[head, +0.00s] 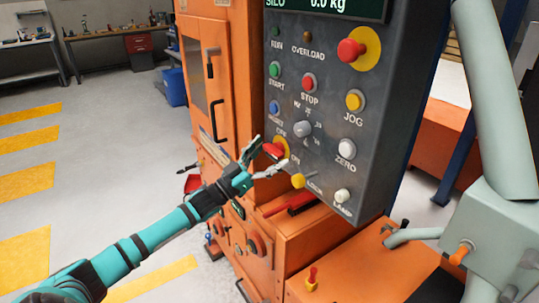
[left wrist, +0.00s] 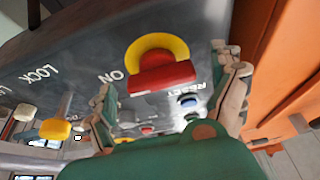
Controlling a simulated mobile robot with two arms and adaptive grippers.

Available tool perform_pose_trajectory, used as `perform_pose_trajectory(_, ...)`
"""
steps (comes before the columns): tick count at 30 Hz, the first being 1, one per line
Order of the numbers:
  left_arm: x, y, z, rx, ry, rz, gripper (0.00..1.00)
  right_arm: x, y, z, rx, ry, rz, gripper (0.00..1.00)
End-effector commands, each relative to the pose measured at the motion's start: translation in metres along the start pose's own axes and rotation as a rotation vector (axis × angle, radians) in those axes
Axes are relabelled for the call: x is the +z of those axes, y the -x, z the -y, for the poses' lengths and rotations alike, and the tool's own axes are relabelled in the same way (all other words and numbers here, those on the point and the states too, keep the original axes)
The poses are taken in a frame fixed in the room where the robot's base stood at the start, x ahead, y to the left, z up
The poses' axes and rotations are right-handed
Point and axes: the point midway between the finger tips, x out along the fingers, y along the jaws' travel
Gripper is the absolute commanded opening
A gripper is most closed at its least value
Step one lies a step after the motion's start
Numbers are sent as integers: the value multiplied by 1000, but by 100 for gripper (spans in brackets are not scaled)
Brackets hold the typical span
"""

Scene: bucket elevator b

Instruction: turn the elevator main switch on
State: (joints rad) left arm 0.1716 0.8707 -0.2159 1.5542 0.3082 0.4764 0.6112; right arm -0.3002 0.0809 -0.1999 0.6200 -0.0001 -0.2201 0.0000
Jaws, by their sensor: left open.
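The main switch is a red handle (head: 272,150) on a yellow round base (head: 281,142), low on the left of the dark grey control panel (head: 325,190). OFF is lettered above it and ON to its lower right. In the left wrist view the red handle (left wrist: 162,80) sits in front of the yellow base (left wrist: 152,46), with ON beside it. My left gripper (head: 268,160) is open at the switch, with one finger on each side of the red handle. In the left wrist view, gaps show between the handle and both fingers. My right gripper is not in view.
The panel also carries a grey selector knob (head: 303,129), a red stop button (head: 309,82), a yellow lock knob (head: 298,181), a white lamp knob (head: 343,196) and a red emergency button (head: 351,50). An orange cabinet (head: 228,70) stands left of the panel. Open floor lies further left.

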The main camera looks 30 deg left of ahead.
Motion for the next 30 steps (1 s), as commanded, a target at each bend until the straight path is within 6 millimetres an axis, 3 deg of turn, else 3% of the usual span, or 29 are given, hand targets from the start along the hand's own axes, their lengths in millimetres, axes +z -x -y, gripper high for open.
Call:
perform_pose_trajectory(8,0,7,0,0,1,0,94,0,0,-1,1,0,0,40)
perform_pose_trajectory(21,2,88,0,-1,2,4,94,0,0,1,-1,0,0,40)
perform_pose_trajectory(30,0,119,0,0,1,0,94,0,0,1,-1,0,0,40)
